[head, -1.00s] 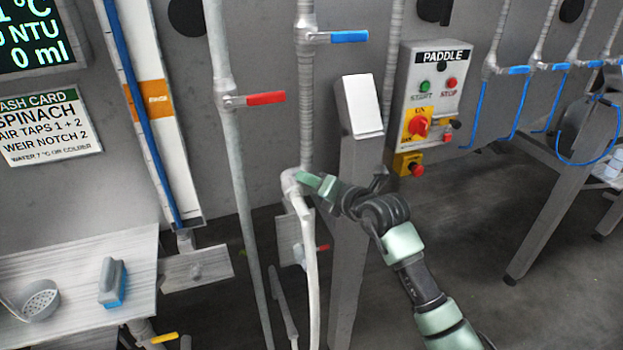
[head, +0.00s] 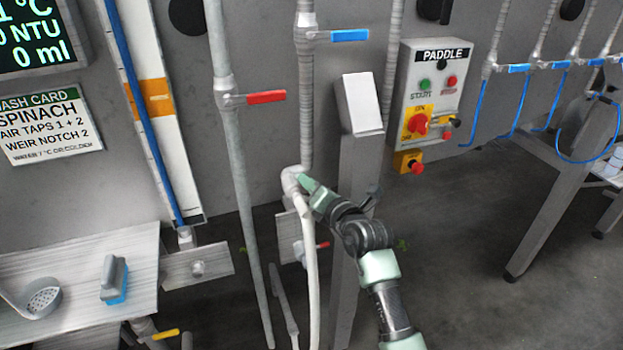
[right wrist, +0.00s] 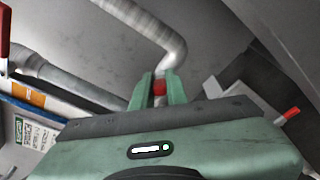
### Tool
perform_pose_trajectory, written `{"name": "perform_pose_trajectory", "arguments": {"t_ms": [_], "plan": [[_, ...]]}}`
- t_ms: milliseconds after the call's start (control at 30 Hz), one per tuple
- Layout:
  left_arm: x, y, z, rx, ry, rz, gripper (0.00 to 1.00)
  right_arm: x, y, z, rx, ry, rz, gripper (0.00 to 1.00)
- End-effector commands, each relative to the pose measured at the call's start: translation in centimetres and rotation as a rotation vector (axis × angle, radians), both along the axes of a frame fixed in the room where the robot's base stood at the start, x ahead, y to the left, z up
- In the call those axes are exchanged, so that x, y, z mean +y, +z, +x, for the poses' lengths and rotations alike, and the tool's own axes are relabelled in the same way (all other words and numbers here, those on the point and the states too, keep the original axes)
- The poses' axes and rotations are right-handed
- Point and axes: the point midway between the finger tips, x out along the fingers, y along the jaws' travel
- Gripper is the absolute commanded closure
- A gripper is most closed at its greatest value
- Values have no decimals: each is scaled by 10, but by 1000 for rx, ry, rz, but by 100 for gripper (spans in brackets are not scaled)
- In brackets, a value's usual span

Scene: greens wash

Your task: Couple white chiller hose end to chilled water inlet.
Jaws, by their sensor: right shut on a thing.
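The white hose (head: 311,260) runs up from the floor and bends at its top against a pale elbow (head: 290,178) below the vertical pipe with the blue handle. My right gripper (head: 306,183) is at this bend, on its right side. In the right wrist view its two green fingers (right wrist: 160,88) are shut on a small red piece (right wrist: 160,87), just below the bent pipe end (right wrist: 174,50). I cannot tell whether the red piece belongs to the hose end or to the inlet, nor whether they are joined. My left gripper is not in view.
A grey post (head: 350,215) stands close behind my right arm. A pipe with a red handle (head: 265,98) is to the left, and a blue handle (head: 349,35) is above. The PADDLE panel (head: 428,90) is to the right. A small red-tipped valve (head: 322,245) sits below.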

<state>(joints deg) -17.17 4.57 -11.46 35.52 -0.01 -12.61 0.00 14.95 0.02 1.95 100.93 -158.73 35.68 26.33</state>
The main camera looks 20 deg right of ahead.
Motion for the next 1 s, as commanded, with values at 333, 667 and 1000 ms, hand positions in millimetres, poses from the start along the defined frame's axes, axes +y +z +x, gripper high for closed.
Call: {"name": "perform_pose_trajectory", "arguments": {"t_ms": [333,667,1000], "plan": [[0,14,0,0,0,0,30,1,2,-2,-42,-49,-2,100],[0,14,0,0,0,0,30,1,1,-2,-40,-48,-2,64],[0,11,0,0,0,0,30,0,-1,-7,-36,-47,-2,64]]}}
